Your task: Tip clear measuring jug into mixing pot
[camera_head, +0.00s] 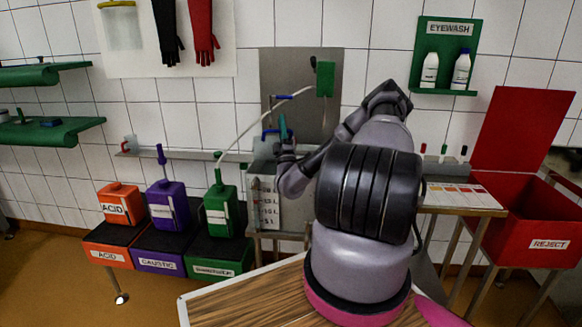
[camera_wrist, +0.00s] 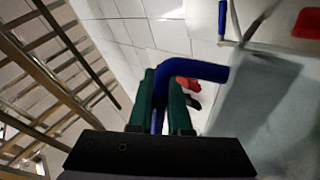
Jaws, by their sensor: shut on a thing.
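My gripper (camera_wrist: 162,92) has green fingers closed on a blue bent handle in the wrist view. The handle runs to a pale, see-through grey body at the right, which I take as the clear measuring jug (camera_wrist: 265,95). In the head view my gripper (camera_head: 281,128) is small, above the rim of the grey mixing pot (camera_head: 287,212), which has litre marks on its front. A bit of blue shows beside the fingers there. The jug's body is hard to make out in the head view, so its tilt and contents cannot be told. My arm hides the pot's right side.
Orange acid, purple caustic and green cans (camera_head: 221,210) stand on bins at the left. A thin pale hose (camera_head: 250,122) arcs above the pot to a green box (camera_head: 325,79). A side table (camera_head: 462,198) and a red reject bin (camera_head: 530,225) are at the right.

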